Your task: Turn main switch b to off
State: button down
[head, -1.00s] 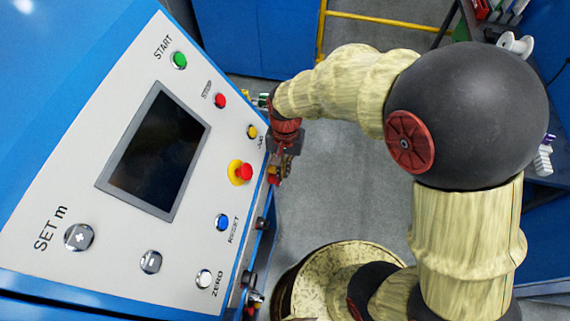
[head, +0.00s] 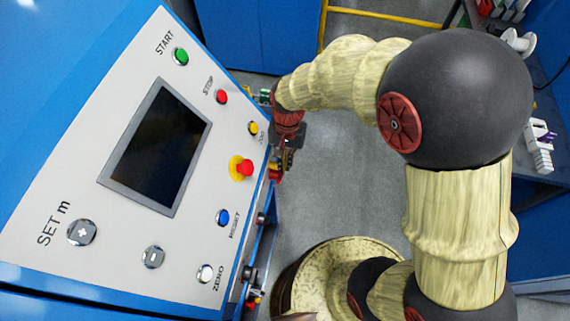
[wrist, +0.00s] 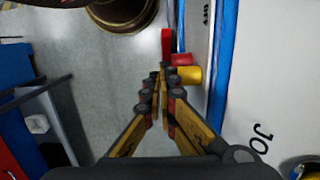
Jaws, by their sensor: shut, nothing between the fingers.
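A switch with a red handle and a yellow base (wrist: 188,75) sticks out from the machine's front face in the wrist view. "OFF" lettering shows on that face beyond it. Its red part also shows in the head view (head: 275,177), just beyond the panel edge. I take it to be main switch b, though no name is readable. My gripper (wrist: 161,72) is shut and empty. Its fingertips are just left of the switch, close to the red handle; I cannot tell whether they touch. In the head view, my gripper (head: 286,162) partly hides the switch area.
The sloped control panel (head: 60,185) with a dark screen (head: 155,147) and several buttons lies left of my arm. A red emergency button (head: 244,168) is close to my gripper. Dark knobs (head: 249,273) line the front face below.

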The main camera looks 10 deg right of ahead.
notch_tip(320, 180, up, 13)
jog(key=w+p, duration=0.2)
jog(key=p, duration=0.1)
jog(key=shift+w+d, duration=0.3)
jog(key=shift+d, duration=0.15)
jog(key=shift+f, duration=0.1)
jog(key=s+d+r+n+t+b, duration=0.2)
jog(key=s+d+r+t+b, duration=0.1)
jog(key=s+d, duration=0.3)
jog(key=s+d+r+n+t+b, duration=0.2)
jog(key=s+d+r+t+b, duration=0.1)
jog(key=s+d+r+b, duration=0.1)
jog(key=s+d+b, duration=0.1)
jog(key=s+d, duration=0.1)
jog(key=s, duration=0.1)
jog(key=shift+s+r+t, duration=0.2)
jog(key=shift+s+t, duration=0.1)
jog(key=shift+t, duration=0.1)
